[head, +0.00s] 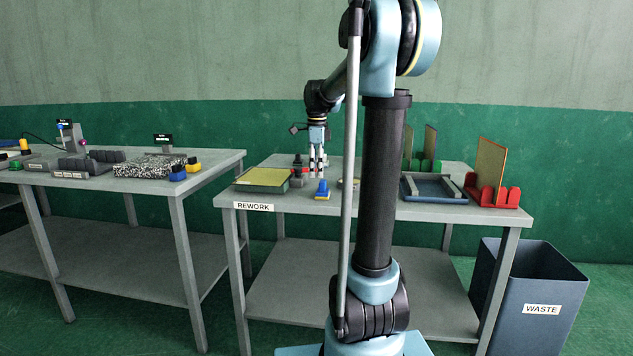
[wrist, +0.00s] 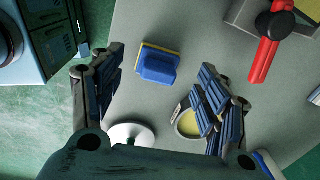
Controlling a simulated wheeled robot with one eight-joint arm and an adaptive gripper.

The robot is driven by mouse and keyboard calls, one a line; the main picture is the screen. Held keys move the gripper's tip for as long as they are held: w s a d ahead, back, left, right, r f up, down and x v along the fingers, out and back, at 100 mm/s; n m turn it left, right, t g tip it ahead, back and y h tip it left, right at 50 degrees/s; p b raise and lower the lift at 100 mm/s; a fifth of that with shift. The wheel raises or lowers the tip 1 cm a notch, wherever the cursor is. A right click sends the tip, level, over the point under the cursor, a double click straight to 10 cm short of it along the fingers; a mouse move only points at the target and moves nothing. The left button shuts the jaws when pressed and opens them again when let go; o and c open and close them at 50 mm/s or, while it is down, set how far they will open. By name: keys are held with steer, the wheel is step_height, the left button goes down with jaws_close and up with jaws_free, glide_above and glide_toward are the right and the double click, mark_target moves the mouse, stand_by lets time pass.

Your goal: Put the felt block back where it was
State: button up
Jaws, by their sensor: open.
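A small blue block with a yellow underside (wrist: 157,66), which looks like the felt block, rests on the grey rework table. It also shows in the head view (head: 322,189) near the table's front edge. My gripper (head: 318,168) hangs over the table, pointing down. In the wrist view my gripper (wrist: 160,64) has its fingers spread wide, with the block appearing between the fingertips. The fingers do not appear to touch it, and nothing is held. The exact height above the block is hard to tell.
A yellow-green board fixture (head: 263,178) stands left of the block; a red clamp handle (wrist: 265,48) shows close by. A round dish (wrist: 188,124) and a white disc (wrist: 130,134) are near the fingers. A blue-grey tray (head: 433,189) and red rack (head: 491,194) stand right.

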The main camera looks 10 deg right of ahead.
steer(key=shift+r, duration=2.75)
steer(key=s+d+f+n, duration=0.1)
steer(key=s+f+n, duration=0.4)
steer(key=s, duration=0.5)
steer(key=s+d+f+n, duration=0.1)
steer(key=s+f+n, duration=0.4)
steer(key=s, duration=0.5)
steer(key=s+f+n+t, duration=0.1)
steer(key=s+f+n, duration=0.9)
steer(key=s+f, duration=0.4)
step_height(320, 180, down, 2)
steer(key=shift+s+d, duration=0.25)
steer(key=shift+d, duration=0.05)
